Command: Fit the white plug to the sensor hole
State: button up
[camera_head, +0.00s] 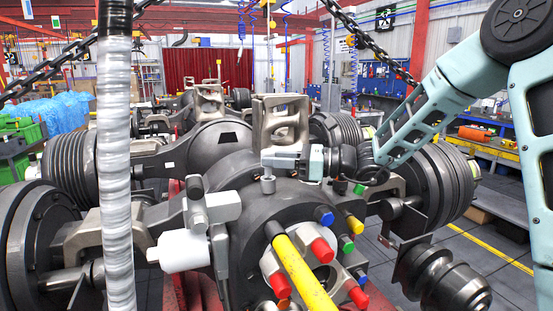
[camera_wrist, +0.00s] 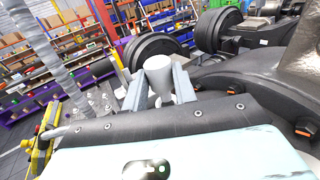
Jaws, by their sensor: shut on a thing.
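My gripper (camera_head: 272,158) reaches in from the right above the top of the dark axle housing (camera_head: 245,215). Its fingers are shut on the white plug (camera_wrist: 158,72), which looks pale and wider at its top in the wrist view. In the head view the plug (camera_head: 267,185) shows as a small light-grey stub below the fingertips, close over the housing. I cannot tell whether it touches the housing. The wrist view also shows the gripper's two fingers (camera_wrist: 159,92) on either side of the plug. I cannot make out the sensor hole.
Red, blue, green and yellow caps (camera_head: 323,250) sit around the housing's front flange, with a yellow bar (camera_head: 304,270) sticking out. A white canister (camera_head: 184,250) is at the left. A chain (camera_head: 372,42) and a wrapped pole (camera_head: 115,170) hang in front. More axles stand behind.

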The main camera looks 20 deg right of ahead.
jog(key=shift+f+b, duration=1.1)
jog(key=shift+f, duration=0.5)
jog(key=o, duration=1)
jog(key=b+v, duration=0.5)
jog(key=v, duration=1.2)
jog(key=shift+s+d, duration=0.15)
